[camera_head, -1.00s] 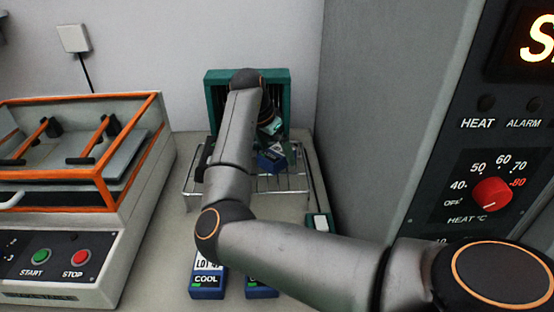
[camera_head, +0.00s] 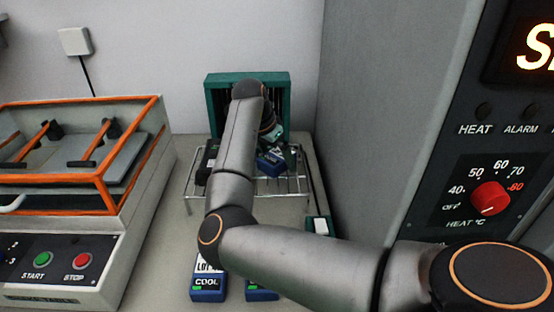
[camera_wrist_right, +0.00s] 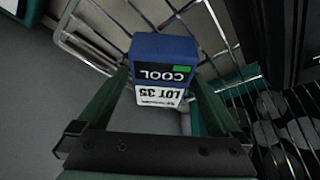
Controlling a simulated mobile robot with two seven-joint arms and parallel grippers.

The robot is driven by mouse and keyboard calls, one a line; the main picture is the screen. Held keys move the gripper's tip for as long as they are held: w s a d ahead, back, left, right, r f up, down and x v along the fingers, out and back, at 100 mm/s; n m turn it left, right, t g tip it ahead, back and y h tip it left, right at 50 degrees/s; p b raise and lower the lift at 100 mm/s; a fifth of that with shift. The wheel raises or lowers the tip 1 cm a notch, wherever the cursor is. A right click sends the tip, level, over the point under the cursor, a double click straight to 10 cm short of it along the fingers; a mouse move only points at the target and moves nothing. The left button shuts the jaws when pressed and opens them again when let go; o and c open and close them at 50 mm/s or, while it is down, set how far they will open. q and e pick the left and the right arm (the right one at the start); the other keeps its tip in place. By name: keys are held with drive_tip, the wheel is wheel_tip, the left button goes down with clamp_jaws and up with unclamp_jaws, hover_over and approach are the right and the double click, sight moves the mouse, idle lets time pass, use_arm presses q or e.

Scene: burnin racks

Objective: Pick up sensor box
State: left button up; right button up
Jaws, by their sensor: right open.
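A blue sensor box (camera_wrist_right: 160,50) with a black and white label reading COOL and LOT 35 lies between the fingers of my right gripper (camera_wrist_right: 160,80) in the right wrist view. The fingers are open, one on each side of it; I cannot tell whether either touches it. In the head view this blue box (camera_head: 271,164) is on the wire stand (camera_head: 262,187), just below my right gripper (camera_head: 272,140). My forearm hides part of the stand. My left gripper is not in view.
A teal slotted rack (camera_head: 215,100) stands behind the stand. A blue COOL box (camera_head: 207,287) and another blue box (camera_head: 262,293) lie in front on the bench. An orange-framed machine (camera_head: 75,205) is at left; a grey cabinet with a heat dial (camera_head: 490,198) is at right.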

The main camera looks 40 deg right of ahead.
drive_tip(key=shift+c, duration=0.4)
clamp_jaws()
idle(0.4)
